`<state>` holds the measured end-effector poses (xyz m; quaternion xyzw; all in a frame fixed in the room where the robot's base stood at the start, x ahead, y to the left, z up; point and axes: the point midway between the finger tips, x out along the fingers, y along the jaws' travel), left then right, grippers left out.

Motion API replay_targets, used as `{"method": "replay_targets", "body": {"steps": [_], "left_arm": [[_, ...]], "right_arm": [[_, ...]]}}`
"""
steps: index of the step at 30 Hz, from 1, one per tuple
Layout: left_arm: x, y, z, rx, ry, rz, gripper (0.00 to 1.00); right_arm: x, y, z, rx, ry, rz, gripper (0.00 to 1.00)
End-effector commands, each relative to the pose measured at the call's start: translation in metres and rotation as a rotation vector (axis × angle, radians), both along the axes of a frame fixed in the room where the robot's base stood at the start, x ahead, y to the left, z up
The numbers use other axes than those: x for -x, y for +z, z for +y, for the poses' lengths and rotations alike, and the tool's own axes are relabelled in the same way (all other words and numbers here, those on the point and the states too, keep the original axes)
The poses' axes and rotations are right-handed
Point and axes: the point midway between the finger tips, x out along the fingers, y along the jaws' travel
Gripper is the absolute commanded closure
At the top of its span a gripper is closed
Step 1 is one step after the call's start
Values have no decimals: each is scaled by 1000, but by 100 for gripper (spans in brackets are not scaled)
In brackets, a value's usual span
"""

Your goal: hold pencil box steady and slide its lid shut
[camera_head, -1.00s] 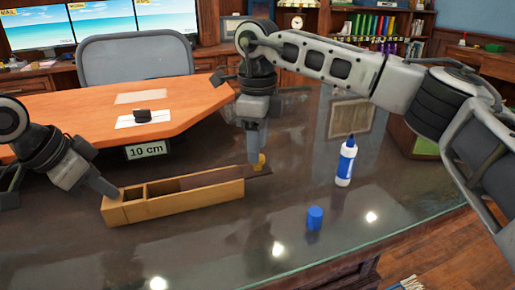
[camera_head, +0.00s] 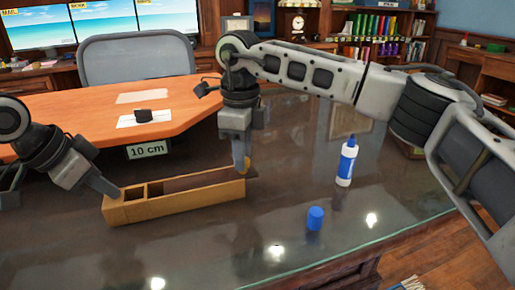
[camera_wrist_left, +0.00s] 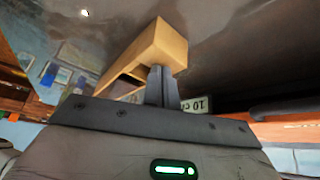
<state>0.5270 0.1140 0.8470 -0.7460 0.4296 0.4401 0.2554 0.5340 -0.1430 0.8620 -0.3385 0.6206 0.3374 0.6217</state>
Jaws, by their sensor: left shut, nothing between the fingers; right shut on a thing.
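The wooden pencil box (camera_head: 180,204) lies lengthwise on the glass desk, its left compartments open. In the left wrist view the shut fingers (camera_wrist_left: 162,84) press at the end of the box (camera_wrist_left: 160,42). My right gripper (camera_head: 241,170) is shut on the yellow lid knob (camera_head: 246,164) at the lid's right end; the fingers hide most of the knob.
A white and blue glue bottle (camera_head: 346,162) stands to the right. A blue cap or cup (camera_head: 315,218) stands nearer the front. A "10 cm" sign (camera_head: 147,150) hangs at the orange desk's edge behind the box. The glass in front of the box is clear.

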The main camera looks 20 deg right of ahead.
Motion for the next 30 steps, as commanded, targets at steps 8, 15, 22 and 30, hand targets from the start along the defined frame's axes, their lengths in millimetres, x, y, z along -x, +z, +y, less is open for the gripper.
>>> {"method": "replay_targets", "body": {"steps": [8,15,22,30], "left_arm": [[2,-7,1,-10,0,13,100],[2,-7,0,-8,-1,14,100],[2,-7,0,-9,-2,13,100],[2,-7,1,-9,-2,14,100]], "right_arm": [[1,-1,34,-3,2,1,100],[1,-1,35,-6,4,1,100],[1,-1,34,-4,3,0,51],[1,11,34,-3,2,-3,51]]}}
